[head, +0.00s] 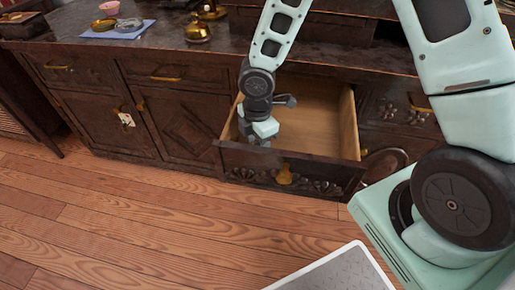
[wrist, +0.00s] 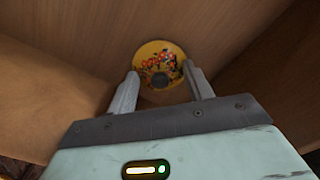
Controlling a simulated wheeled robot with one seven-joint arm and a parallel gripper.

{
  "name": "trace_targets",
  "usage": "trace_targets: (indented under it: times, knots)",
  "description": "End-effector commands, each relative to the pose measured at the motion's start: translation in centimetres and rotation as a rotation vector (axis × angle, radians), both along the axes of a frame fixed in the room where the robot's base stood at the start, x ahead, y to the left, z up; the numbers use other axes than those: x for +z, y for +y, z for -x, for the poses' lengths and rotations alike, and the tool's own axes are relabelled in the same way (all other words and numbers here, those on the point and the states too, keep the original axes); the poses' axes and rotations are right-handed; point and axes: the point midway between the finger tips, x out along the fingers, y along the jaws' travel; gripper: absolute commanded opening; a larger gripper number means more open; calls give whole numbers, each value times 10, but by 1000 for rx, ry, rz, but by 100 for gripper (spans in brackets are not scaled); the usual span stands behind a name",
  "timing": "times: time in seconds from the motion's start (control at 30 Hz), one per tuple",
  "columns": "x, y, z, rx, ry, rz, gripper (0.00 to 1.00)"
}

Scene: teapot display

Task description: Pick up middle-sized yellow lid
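A round yellow lid (wrist: 153,54) with a red flower pattern and a dark knob lies on the drawer's wooden bottom in the wrist view. My gripper (wrist: 160,72) is open, with its two fingertips at the left and right of the lid's near edge. I cannot tell whether the fingertips touch the lid. In the head view my gripper (head: 258,139) reaches down into the left part of the open drawer (head: 320,115). The lid is hidden there behind the drawer front and my gripper.
The drawer's front panel (head: 325,176) and side walls stand close around my gripper. On the dark cabinet top (head: 150,50) are a blue mat (head: 98,35), a pink bowl (head: 109,7) and a brass pot (head: 197,31). The right part of the drawer looks empty.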

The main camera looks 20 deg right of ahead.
Motion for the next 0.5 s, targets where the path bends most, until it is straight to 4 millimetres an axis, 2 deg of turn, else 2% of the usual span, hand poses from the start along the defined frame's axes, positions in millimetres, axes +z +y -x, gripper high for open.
trace_targets:
  times: [0.3,0.43,0.47,0.5]
  knots:
    - [-4,0,2,0,6,-1,29]
    - [3,0,2,-1,6,-1,27]
    - [7,0,2,-1,6,-1,19]
    - [14,0,2,-2,5,-2,4]
